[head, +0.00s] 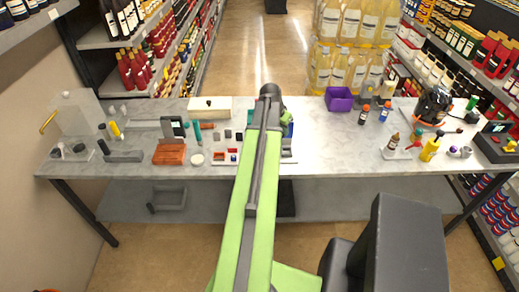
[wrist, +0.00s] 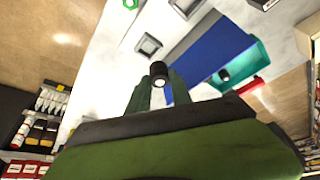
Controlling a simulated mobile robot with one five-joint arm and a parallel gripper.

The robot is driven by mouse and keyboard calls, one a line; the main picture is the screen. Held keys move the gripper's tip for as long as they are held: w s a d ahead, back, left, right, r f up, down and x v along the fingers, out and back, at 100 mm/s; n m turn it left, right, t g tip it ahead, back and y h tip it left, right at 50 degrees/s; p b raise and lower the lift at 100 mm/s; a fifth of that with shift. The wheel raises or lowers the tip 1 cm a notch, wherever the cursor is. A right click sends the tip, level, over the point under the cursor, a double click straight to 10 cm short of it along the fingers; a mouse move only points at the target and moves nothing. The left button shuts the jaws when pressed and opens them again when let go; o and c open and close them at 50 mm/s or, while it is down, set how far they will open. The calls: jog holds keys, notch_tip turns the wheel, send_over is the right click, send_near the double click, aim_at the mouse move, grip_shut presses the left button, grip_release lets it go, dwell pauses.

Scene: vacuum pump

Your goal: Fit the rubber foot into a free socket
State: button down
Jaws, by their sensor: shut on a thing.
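In the wrist view, my gripper (wrist: 157,90) is shut on a small black cylinder with a pale end, which looks like the rubber foot (wrist: 159,69). Grey square frames that look like sockets show beyond it: one socket (wrist: 148,46) just above the foot and another (wrist: 185,6) at the top edge. The foot appears apart from both; its height above them is unclear. A blue block (wrist: 212,58) lies to the right. A second black cylinder (wrist: 224,74) shows by a teal tray (wrist: 258,57). In the head view my arm hides the gripper and the foot.
The grey marble table (head: 330,160) holds an orange-brown block (head: 169,154), a cream box (head: 210,107) and a purple bin (head: 339,99). Bottles and a dark machine (head: 433,104) stand at the right. The table's front middle-right is clear. Shelves flank both sides.

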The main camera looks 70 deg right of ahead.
jog(key=w+a+f+b, duration=0.1)
jog(key=w+f, duration=0.1)
jog(key=w, duration=0.1)
jog(key=w+a+f+b, duration=0.1)
jog(key=w+f+b, duration=0.1)
jog(key=w, duration=0.1)
jog(key=w+f+b, duration=0.1)
jog(key=w+f, duration=0.1)
jog(key=w, duration=0.1)
jog(key=shift+a, duration=0.4)
jog(key=shift+s+a+f+b, duration=0.1)
jog(key=shift+f+b, duration=2.35)
jog(key=shift+b, duration=0.35)
jog(key=c, duration=1.2)
grip_release()
jog(key=shift+a, duration=0.1)
jog(key=shift+o, duration=0.2)
jog(key=shift+r+p, duration=0.45)
jog(key=shift+p, duration=0.1)
jog(key=p+v, duration=1.1)
jog(key=v, duration=0.1)
jog(key=shift+d, duration=0.25)
jog(key=shift+r, duration=0.15)
